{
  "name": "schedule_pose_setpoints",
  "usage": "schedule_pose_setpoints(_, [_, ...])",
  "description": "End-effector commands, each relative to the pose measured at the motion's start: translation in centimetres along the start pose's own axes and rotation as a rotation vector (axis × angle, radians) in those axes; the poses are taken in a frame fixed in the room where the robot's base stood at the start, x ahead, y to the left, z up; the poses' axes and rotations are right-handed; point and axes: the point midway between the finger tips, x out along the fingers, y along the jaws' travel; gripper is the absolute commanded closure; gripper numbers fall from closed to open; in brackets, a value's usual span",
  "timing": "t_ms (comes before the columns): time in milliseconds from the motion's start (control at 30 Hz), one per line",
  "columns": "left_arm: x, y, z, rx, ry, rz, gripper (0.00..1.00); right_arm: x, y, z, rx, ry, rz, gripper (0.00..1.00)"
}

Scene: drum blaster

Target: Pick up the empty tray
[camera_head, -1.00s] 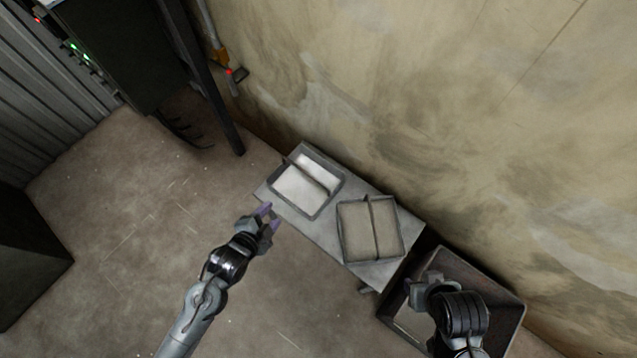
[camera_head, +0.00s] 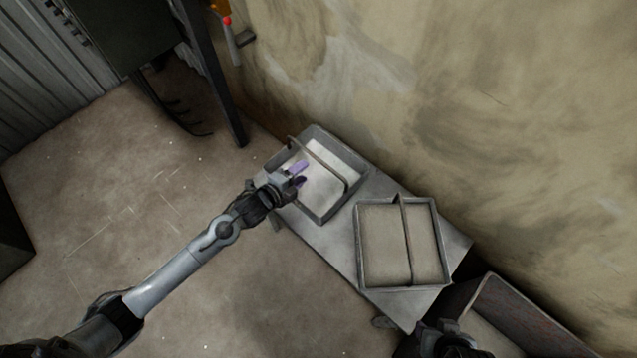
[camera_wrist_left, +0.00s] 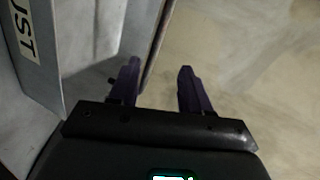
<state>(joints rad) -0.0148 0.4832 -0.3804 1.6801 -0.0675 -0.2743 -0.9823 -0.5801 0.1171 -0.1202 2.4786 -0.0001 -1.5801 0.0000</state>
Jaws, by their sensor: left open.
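A grey metal tray with a bare pale floor and a bar handle across it (camera_head: 325,195) sits on the left end of the bench. A second tray (camera_head: 380,240), filled level with beige material, sits to its right. My left gripper (camera_head: 300,173) is open with purple fingers, over the bare tray, left of its handle in the picture. In the left wrist view the open fingers (camera_wrist_left: 158,85) have a thin bar edge between them; I cannot tell its distance. A grey wall with a label ending "UST" (camera_wrist_left: 25,45) is at left there. My right gripper (camera_head: 445,330) is at the bottom edge, its jaws unclear.
The grey bench (camera_head: 345,250) stands along a stained wall (camera_head: 450,100). A dark bin (camera_head: 525,325) is at the lower right. A dark post (camera_head: 215,85) and cabinet (camera_head: 115,35) are at the upper left.

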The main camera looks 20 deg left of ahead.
Motion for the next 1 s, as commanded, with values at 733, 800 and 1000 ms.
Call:
schedule_pose_setpoints(733, [7.2, 0.1, 0.8, 0.015, -0.002, -0.032, 0.52, 4.5, -0.1, 1.4, -0.003, 0.002, 0.003, 0.56])
schedule_pose_setpoints(800, [7.5, 0.2, 0.9, 0.015, -0.002, -0.032, 0.52, 4.8, 0.0, 1.5, -0.005, 0.001, 0.004, 0.56])
schedule_pose_setpoints(1000, [9.8, 0.6, 1.7, 0.013, -0.003, -0.034, 0.52, 6.3, -0.1, 2.0, -0.006, 0.001, 0.005, 0.56])
